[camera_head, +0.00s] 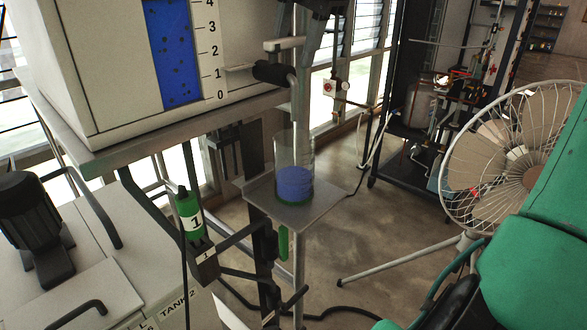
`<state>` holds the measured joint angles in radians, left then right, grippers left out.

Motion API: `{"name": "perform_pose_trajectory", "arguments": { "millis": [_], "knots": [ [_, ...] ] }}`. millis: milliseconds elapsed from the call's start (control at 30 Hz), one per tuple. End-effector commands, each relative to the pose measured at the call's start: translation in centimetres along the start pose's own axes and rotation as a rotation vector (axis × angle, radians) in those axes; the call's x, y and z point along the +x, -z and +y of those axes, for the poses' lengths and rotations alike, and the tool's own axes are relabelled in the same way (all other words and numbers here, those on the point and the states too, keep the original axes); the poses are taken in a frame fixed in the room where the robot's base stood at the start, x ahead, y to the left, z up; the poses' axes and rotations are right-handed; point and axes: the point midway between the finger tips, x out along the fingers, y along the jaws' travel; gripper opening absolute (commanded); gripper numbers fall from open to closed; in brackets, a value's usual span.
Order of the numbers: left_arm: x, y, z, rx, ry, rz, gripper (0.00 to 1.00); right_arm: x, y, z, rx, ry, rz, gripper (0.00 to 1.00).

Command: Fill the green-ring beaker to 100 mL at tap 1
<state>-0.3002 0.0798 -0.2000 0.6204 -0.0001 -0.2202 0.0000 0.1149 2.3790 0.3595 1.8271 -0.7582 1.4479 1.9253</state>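The green-ring beaker (294,155) is clear glass with a green band at its foot. It stands upright on a small metal shelf (325,196), with blue liquid (294,184) in its lower part. Its graduations are not readable. My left gripper is not seen.
A tank with a blue level gauge (174,50) stands at upper left. A white cabinet marked TANK 2 (178,306) is below. A fan (508,158) and a green body, perhaps my arm, crowd the right. A dark equipment rack (402,150) stands behind.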

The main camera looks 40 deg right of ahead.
Motion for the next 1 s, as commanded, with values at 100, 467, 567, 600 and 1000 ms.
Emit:
{"name": "perform_pose_trajectory", "arguments": {
  "millis": [100, 467, 567, 600, 1000],
  "knots": [
    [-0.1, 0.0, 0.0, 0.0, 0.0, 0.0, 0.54, -0.1, 0.0, 0.0, 0.001, -0.001, -0.001, 0.44],
    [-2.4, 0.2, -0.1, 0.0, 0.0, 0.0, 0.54, -3.8, 0.0, 0.6, 0.002, -0.003, -0.002, 0.44],
    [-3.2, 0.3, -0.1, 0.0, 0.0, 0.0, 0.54, -5.0, 0.0, 0.8, 0.003, -0.004, -0.002, 0.44],
    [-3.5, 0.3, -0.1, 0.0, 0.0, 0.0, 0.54, -5.4, 0.0, 0.9, 0.003, -0.004, -0.002, 0.44],
    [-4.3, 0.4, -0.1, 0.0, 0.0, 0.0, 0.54, -7.0, -0.1, 1.1, 0.002, -0.002, -0.001, 0.44]
  ]
}}
